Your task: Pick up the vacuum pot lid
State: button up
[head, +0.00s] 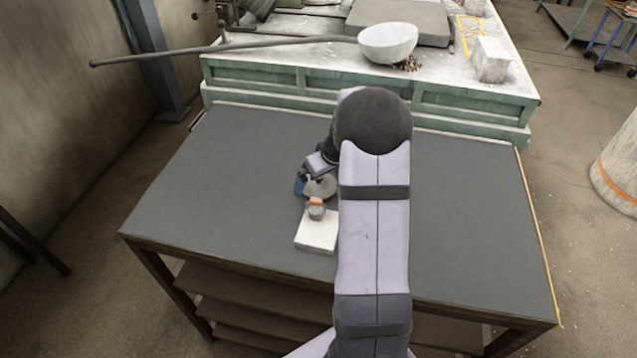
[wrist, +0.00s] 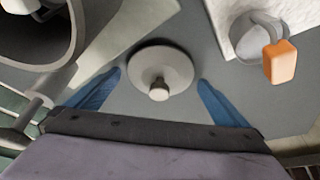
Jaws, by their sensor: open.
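The vacuum pot lid (wrist: 176,63) is a round grey disc with a small knob near its middle. It lies between my fingers in the wrist view, with a narrow gap on each side. In the head view the lid (head: 322,188) is partly hidden by my gripper (head: 308,181). My gripper (wrist: 160,80) is open, with blue fingers either side of the lid, and holds nothing. A large grey open vessel (wrist: 75,48) with a dark inside, apparently the pot, is cut off at the wrist view's upper left. My arm seems to hide it in the head view.
A white block (head: 318,236) with a grey cup and orange piece (head: 316,203) stands close to the lid, on the near side. A long-handled ladle (head: 388,43) rests on the green bench behind. The dark table top (head: 230,170) is clear at left.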

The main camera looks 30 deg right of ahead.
jog(key=shift+r, duration=0.1)
jog(key=c, duration=1.3)
jog(key=shift+r, duration=0.1)
